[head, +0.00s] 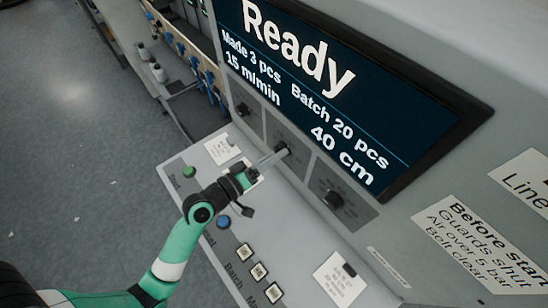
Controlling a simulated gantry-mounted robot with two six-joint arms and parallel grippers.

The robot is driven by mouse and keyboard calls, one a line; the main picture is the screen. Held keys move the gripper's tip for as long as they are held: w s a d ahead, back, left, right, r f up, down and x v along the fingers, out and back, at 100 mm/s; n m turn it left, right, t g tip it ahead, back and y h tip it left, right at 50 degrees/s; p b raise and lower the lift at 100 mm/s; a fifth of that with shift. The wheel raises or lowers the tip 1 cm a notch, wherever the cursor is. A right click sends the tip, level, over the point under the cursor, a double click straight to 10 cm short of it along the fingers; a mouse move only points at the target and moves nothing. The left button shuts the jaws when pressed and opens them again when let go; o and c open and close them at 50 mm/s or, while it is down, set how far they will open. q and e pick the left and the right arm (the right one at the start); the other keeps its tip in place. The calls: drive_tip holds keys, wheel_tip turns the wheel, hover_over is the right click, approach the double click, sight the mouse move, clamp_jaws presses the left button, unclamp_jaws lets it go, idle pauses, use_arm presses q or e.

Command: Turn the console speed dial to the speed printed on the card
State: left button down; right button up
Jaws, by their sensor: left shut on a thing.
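My left gripper (275,156) reaches from the lower left to the console's sloped front, its fingers shut on the middle dial (284,149). The fingers partly hide this dial, and its pointer and scale cannot be read. A dark dial (243,108) sits up and left of it, and another dark dial (333,199) sits down and right. Their labels are too small to read. A white card (340,278) lies at the lower right of the ledge, and a smaller white card (222,149) is at its upper left; neither print is legible. My right gripper is out of view.
The screen (330,85) reads Ready, Made 3 pcs, 15 m/min, Batch 20 pcs, 40 cm. The ledge (300,235) has a green button (190,172), a blue button (223,222) and several pale square buttons near my arm. Open floor (75,130) lies left.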

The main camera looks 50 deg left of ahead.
use_arm(q)
drive_tip(key=shift+a+f+m+t+y+b, duration=0.1)
drive_tip(key=shift+m+t+y+b, duration=0.1)
drive_tip(key=shift+m+b, duration=2.3)
drive_tip(key=shift+f+m+t+y+b, duration=0.15)
drive_tip(key=shift+m+b, duration=1)
drive_tip(key=shift+m, duration=2.55)
drive_tip(key=shift+r, duration=0.1)
drive_tip(key=shift+c, duration=1.6)
unclamp_jaws()
